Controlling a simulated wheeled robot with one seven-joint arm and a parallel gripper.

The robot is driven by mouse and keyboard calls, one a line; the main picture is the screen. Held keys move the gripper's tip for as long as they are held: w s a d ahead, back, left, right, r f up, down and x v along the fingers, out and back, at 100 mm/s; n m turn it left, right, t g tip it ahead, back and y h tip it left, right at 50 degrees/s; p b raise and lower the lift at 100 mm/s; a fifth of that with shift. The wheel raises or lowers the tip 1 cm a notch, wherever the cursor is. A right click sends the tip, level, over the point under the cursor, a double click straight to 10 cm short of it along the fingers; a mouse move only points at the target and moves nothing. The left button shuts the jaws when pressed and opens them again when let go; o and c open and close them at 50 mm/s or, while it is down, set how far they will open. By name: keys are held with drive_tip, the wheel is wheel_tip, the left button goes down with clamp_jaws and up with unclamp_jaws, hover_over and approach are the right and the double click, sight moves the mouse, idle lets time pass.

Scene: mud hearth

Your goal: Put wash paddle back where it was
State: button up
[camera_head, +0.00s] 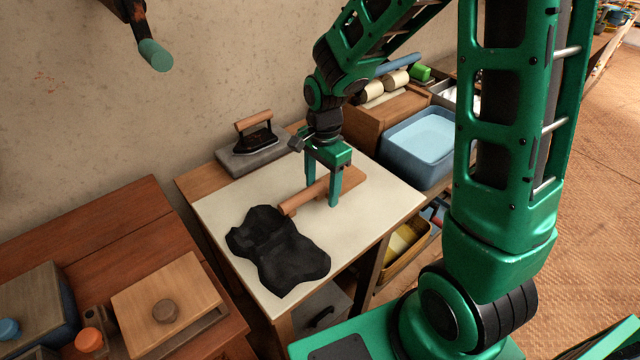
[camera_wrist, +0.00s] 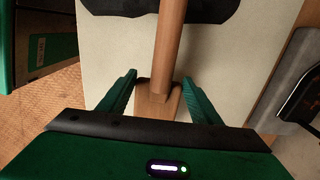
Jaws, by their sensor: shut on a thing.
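The wash paddle (camera_head: 308,193) is a light wooden piece with a narrow handle and a wider flat end. It is at the white-topped table (camera_head: 390,205); whether it touches the top I cannot tell. My gripper (camera_head: 322,186) points down and is shut on the paddle, near where the handle meets the wider end. In the wrist view the paddle (camera_wrist: 171,35) runs up between the fingers (camera_wrist: 159,82). Its handle end reaches the edge of a crumpled black cloth (camera_head: 280,252), which lies flat on the table. The fingers hide part of the paddle.
A flat iron (camera_head: 256,139) stands on a grey slab at the back left. A blue basin (camera_head: 418,145) and a wooden box with rolls (camera_head: 385,88) stand to the right. A wooden lidded box (camera_head: 168,300) is front left. The table's right front is clear.

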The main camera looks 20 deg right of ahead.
sight(323, 181)
drive_tip(key=o, duration=1.4)
drive_tip(key=shift+r, duration=0.1)
wheel_tip(323, 181, up, 13)
drive_tip(key=s+d+n, duration=0.2)
drive_tip(key=s+d, duration=0.4)
drive_tip(key=s, duration=0.1)
drive_tip(key=s+d+n, duration=0.3)
drive_tip(key=s+d, duration=0.3)
drive_tip(key=s, duration=0.2)
drive_tip(key=s+d+n, duration=0.3)
drive_tip(key=s+d, duration=0.3)
drive_tip(key=s, duration=0.2)
drive_tip(key=shift+s+r, duration=0.1)
drive_tip(key=shift+r, duration=0.05)
